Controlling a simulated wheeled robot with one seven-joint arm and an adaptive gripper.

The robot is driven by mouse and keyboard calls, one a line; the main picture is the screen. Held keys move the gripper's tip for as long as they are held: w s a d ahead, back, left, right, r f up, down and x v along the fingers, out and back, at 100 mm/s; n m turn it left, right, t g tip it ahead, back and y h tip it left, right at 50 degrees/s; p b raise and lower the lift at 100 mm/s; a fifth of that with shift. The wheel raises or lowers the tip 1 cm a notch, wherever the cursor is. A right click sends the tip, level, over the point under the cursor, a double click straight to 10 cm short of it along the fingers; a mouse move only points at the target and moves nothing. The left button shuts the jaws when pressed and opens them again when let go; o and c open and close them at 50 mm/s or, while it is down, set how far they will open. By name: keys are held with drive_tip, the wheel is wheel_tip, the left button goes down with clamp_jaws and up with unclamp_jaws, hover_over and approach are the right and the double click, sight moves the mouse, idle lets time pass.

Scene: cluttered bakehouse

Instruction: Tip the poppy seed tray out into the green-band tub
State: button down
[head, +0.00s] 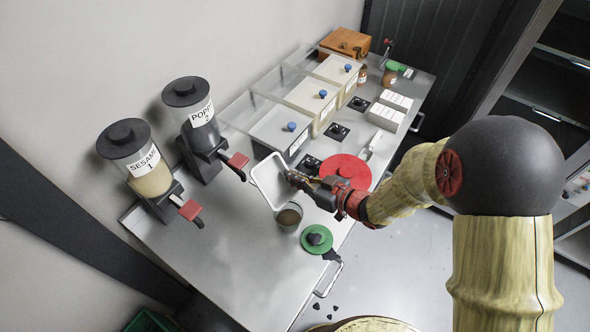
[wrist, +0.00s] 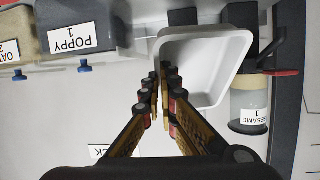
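The white tray (head: 269,181) is held by its rim in my gripper (head: 294,178), steeply tilted above the worktop. In the wrist view the tray (wrist: 203,65) hangs beyond my gripper (wrist: 166,72), whose fingers are closed together at its near wall. Its visible inside looks bare and white. A small round tub (head: 289,217) stands on the worktop just below the tray's lower edge, with brownish-grey contents visible. I cannot make out a green band on it. A green round lid (head: 317,237) lies beside it, near the front edge.
Sesame (head: 137,160) and poppy (head: 194,117) dispensers stand at the left. A red round lid (head: 348,168) lies behind my gripper. Clear-lidded bins (head: 281,132) line the back, with white blocks (head: 388,115) at the right. The left front of the worktop (head: 240,265) is bare.

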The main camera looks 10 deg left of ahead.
drive_tip(key=shift+w+a+r+g+h+p, duration=0.1)
drive_tip(key=shift+w+a+g+h+p, duration=0.4)
drive_tip(key=shift+p, duration=1.05)
drive_tip(key=shift+s+d+r+g+h+p, duration=0.1)
drive_tip(key=shift+s+g+h+p, duration=0.15)
drive_tip(key=shift+h+p, duration=0.9)
drive_tip(key=shift+w+a+r+g+h+p, duration=0.15)
drive_tip(key=shift+a+g+h+p, duration=0.15)
drive_tip(key=shift+p, duration=1.65)
drive_tip(key=p, duration=0.3)
drive_tip(key=g+h+p, duration=0.1)
drive_tip(key=p, duration=0.3)
drive_tip(key=shift+w+a+r+h, duration=0.1)
drive_tip(key=shift+r+h, duration=0.1)
drive_tip(key=shift+h, duration=0.05)
drive_tip(key=p, duration=0.3)
drive_tip(key=g+h+p, duration=0.1)
drive_tip(key=p, duration=0.2)
drive_tip(key=shift+a+r, duration=0.1)
drive_tip(key=shift+r, duration=0.15)
drive_tip(key=h+p, duration=0.1)
drive_tip(key=p, duration=0.2)
drive_tip(key=shift+w+a+r+g, duration=0.1)
drive_tip(key=shift+r+g, duration=0.05)
drive_tip(key=shift+g, duration=0.1)
drive_tip(key=shift+a+h, duration=0.1)
drive_tip(key=shift+h, duration=0.2)
drive_tip(key=shift+m+g, duration=0.3)
drive_tip(key=shift+w+h, duration=0.1)
drive_tip(key=shift+h, duration=0.2)
